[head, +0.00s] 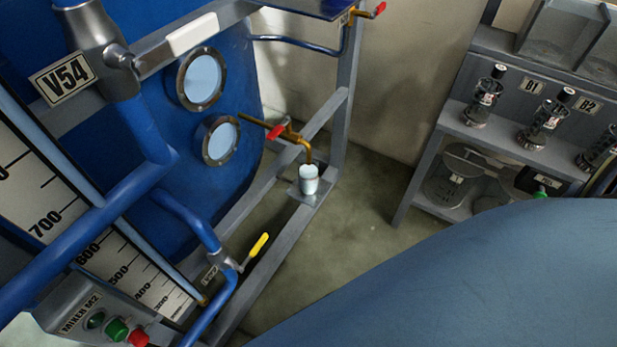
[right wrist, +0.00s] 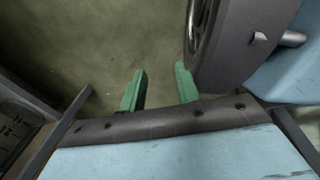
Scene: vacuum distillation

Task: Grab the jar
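A small pale jar (head: 308,181) stands upright on a small metal plate on the grey frame, directly under the brass tap (head: 307,150) with a red handle. My right gripper (right wrist: 159,88) shows in the right wrist view, its two green fingers apart with nothing between them. It has bare floor beyond it, and the jar is not visible in that view. My left gripper is in neither view.
A blue tank (head: 165,130) with round windows and blue pipes fills the left. A shelf unit (head: 470,117) with bottles labelled B1 and B2 stands at right. The floor (head: 365,215) between is clear. A large blue-grey surface covers the lower right.

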